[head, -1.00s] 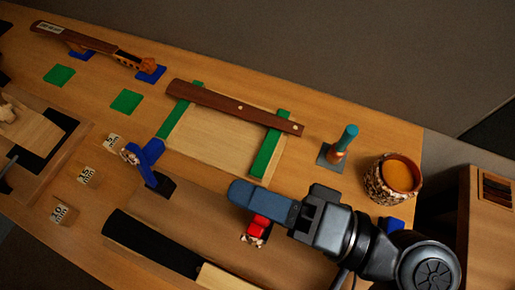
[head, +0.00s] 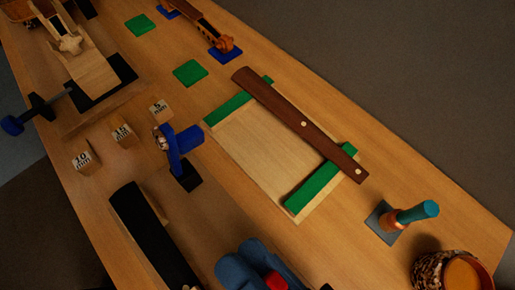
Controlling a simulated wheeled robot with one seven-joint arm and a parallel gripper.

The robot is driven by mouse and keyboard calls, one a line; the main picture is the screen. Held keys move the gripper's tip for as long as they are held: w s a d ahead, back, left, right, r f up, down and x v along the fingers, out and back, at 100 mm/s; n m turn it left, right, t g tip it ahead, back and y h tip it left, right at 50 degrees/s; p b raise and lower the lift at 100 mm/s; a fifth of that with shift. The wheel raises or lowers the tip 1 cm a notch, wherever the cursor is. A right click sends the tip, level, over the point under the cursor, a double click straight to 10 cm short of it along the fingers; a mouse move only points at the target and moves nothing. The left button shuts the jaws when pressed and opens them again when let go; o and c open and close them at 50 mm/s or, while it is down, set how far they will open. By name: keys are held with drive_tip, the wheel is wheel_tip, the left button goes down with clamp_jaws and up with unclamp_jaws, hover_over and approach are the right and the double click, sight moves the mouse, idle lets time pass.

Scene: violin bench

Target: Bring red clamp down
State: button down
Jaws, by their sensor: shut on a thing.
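The red clamp (head: 274,281) shows as a small red patch at the bottom edge of the head view, between the blue-grey fingers of my gripper (head: 254,264). My gripper is shut on the red clamp. The rest of the clamp and most of my arm are cut off by the frame edge or hidden by the fingers. I cannot tell how high the clamp is above the bench.
A blue clamp (head: 178,148) stands left of the pale board (head: 262,150) with green strips and a dark fingerboard. Marked wooden blocks (head: 122,134) sit further left. A black bar (head: 148,232) lies left of my gripper. A teal-handled tool (head: 410,213) and a cup (head: 455,272) stand right.

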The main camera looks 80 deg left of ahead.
drive_tip(key=c, duration=0.9)
unclamp_jaws()
drive_tip(key=shift+p+v, duration=0.9)
drive_tip(key=shift+v, duration=3.05)
